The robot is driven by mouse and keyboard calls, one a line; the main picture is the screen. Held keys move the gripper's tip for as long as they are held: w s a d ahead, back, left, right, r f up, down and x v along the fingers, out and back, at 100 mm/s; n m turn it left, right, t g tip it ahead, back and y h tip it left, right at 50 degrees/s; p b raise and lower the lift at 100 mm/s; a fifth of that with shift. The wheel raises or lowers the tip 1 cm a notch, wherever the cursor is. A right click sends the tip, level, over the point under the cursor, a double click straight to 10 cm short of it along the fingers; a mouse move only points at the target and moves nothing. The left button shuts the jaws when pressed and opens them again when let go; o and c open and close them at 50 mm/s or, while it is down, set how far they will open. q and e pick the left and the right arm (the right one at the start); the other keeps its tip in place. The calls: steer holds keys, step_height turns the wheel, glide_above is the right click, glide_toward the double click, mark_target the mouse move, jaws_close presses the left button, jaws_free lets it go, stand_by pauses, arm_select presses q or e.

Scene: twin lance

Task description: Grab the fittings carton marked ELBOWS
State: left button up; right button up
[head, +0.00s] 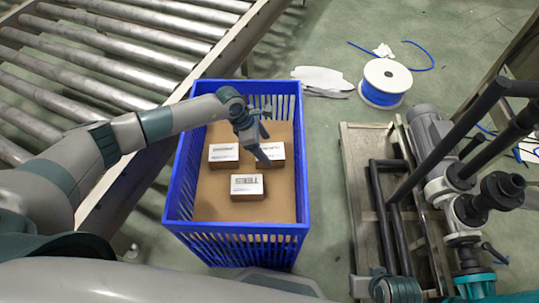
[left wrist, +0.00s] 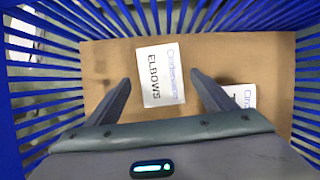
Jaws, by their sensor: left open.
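The carton marked ELBOWS (left wrist: 160,75) lies on the brown crate floor, a white label facing up. In the left wrist view it shows between the fingers of my left gripper (left wrist: 160,78), which is open. In the head view my left gripper (head: 262,148) reaches into the blue crate, over the right-hand back carton (head: 275,152) and partly covering it; its print is too small to read. I cannot tell whether the fingers touch it. A second carton (left wrist: 240,96), its label starting with T, is partly hidden by the right finger.
The slatted blue crate (head: 302,200) walls the cartons in. It also holds a left carton (head: 223,154) and a front carton (head: 247,187). A roller conveyor (head: 100,70) stands left, a pump on a frame (head: 430,135) right, and a cable spool (head: 386,80) behind.

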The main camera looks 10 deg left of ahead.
mark_target(269, 151)
arm_select(q)
steer(key=x, duration=0.3)
steer(key=shift+d+f, duration=0.25)
steer(key=shift+f, duration=0.15)
steer(key=shift+f+b, duration=0.25)
steer(key=shift+b, duration=0.05)
stand_by(0.5)
steer(key=c, duration=1.4)
